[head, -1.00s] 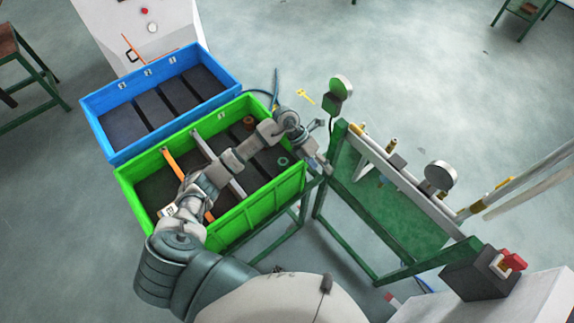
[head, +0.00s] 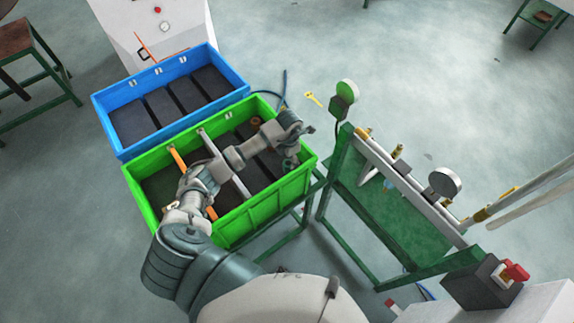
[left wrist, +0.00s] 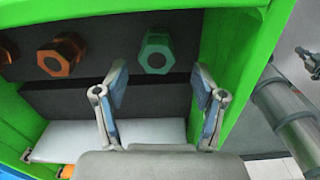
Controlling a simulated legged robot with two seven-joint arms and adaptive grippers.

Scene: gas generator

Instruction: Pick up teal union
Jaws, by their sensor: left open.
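The teal union (head: 290,163) sits in the right end of the green bin, partly hidden by my left arm in the head view. In the left wrist view it is a teal hex ring (left wrist: 156,50), standing on a dark strip near the green wall. My left gripper (left wrist: 160,92) is open and empty. Its two fingers are spread to either side below the union in that picture, apart from it. In the head view the gripper (head: 294,150) is over the bin's right end, its fingers hard to make out. My right gripper is not in view.
The green bin (head: 250,209) has dark compartments with orange and white dividers. Copper-orange unions (left wrist: 62,53) stand left of the teal one. A blue bin (head: 125,151) is behind. A green frame with pipes and gauges (head: 445,181) stands close on the right.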

